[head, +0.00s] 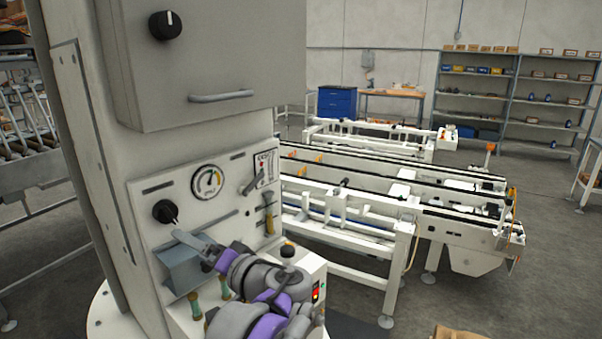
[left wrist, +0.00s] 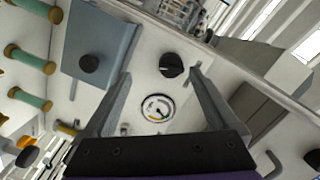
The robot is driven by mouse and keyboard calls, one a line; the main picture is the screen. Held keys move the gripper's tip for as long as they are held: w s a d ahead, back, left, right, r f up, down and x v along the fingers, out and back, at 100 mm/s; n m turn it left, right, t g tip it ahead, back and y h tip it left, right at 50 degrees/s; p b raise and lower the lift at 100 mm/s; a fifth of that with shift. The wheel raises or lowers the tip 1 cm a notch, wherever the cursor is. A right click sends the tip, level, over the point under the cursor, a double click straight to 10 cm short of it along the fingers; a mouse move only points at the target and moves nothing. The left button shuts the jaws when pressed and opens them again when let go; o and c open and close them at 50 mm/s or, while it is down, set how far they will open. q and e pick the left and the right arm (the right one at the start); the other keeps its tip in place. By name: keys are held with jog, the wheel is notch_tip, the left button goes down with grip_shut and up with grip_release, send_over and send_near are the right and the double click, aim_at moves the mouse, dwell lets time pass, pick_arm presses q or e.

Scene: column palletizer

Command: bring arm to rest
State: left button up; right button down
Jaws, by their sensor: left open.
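My left arm, grey and purple, reaches up from the bottom of the head view to a white control panel (head: 230,212). My left gripper (head: 180,236) is just in front of the panel, below and right of a black rotary knob (head: 165,212). In the left wrist view the left gripper (left wrist: 160,78) has its two fingers spread wide with nothing between them. The black knob (left wrist: 171,64) and a round gauge (left wrist: 157,108) show in the gap between the fingers, on the panel behind. I cannot tell the exact distance to the knob. My right gripper is in neither view.
A blue-grey box (head: 185,264) with a black button (left wrist: 89,63) juts from the panel by the gripper. Green-sleeved posts (left wrist: 30,54) stick out beside it. A grey cabinet (head: 210,70) overhangs above.

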pick_arm(q)
jog(key=s+a+f+g+h+p, duration=0.1)
jog(key=s+a+f+g+h, duration=0.2)
jog(key=s+f, duration=0.6)
jog(key=s+d+f+h+p, duration=0.1)
jog(key=s+d+f+h, duration=0.4)
jog(key=f, duration=0.4)
jog(key=s+d+f+h+p, duration=0.2)
jog(key=s+d+f+h, duration=0.2)
jog(key=s+f+h, duration=0.2)
notch_tip(320, 180, down, 3)
jog(key=shift+s+d+r+h, duration=0.15)
jog(key=shift+s+d+h, duration=0.25)
jog(key=shift+s, duration=0.85)
jog(key=shift+a, duration=0.1)
